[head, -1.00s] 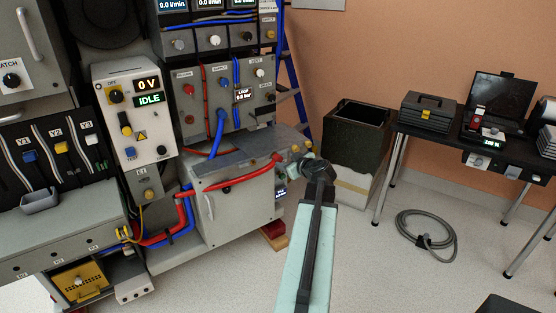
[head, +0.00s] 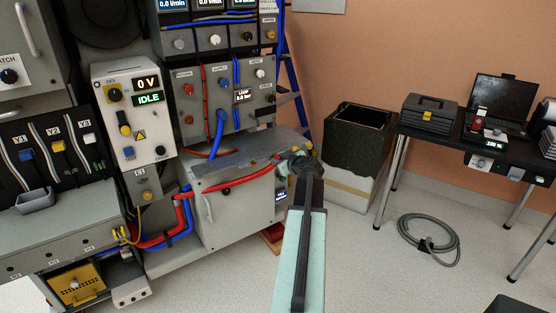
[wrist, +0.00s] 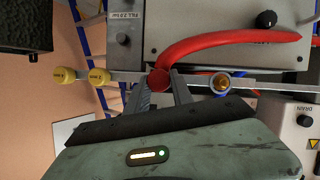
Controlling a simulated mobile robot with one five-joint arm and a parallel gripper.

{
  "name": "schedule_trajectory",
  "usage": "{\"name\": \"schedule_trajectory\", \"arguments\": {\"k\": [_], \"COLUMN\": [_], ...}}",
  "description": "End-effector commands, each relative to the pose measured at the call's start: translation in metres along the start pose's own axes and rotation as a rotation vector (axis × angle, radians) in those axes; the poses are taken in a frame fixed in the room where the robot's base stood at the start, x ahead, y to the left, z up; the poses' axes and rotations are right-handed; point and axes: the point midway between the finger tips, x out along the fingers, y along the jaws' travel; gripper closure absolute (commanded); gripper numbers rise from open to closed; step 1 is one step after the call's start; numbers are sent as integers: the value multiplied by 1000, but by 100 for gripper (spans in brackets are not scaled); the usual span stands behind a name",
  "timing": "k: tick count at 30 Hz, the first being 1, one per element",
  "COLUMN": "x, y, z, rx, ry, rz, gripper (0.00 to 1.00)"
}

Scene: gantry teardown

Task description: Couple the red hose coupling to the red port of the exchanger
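The red hose (head: 240,187) runs along the front of the grey cabinet toward my gripper (head: 303,165). In the wrist view the hose (wrist: 235,38) curves in from the right, and its end, the round red coupling (wrist: 158,80), sits between the fingertips of my gripper (wrist: 161,88). The fingers appear closed against both sides of it. A brass fitting with an orange centre (wrist: 220,83) is on the rail, right of the gripper. I cannot make out the red port for certain. My gripper and arm hide part of the cabinet's right end in the head view.
Two yellow knobs (wrist: 82,76) stick out left of the gripper in the wrist view. The grey cabinet (head: 235,208) and upper panels stand close on the left. A dark open bin (head: 357,137) and a black table (head: 460,140) are to the right.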

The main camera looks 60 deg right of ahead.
Motion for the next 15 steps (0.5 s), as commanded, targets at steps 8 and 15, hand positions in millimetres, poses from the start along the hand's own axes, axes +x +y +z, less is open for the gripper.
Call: {"name": "schedule_trajectory", "arguments": {"k": [8, 15], "x": [-4, -15], "y": [0, 0], "z": [2, 6], "rx": [0, 1], "ry": [0, 1], "rz": [0, 0], "gripper": [100, 100]}}
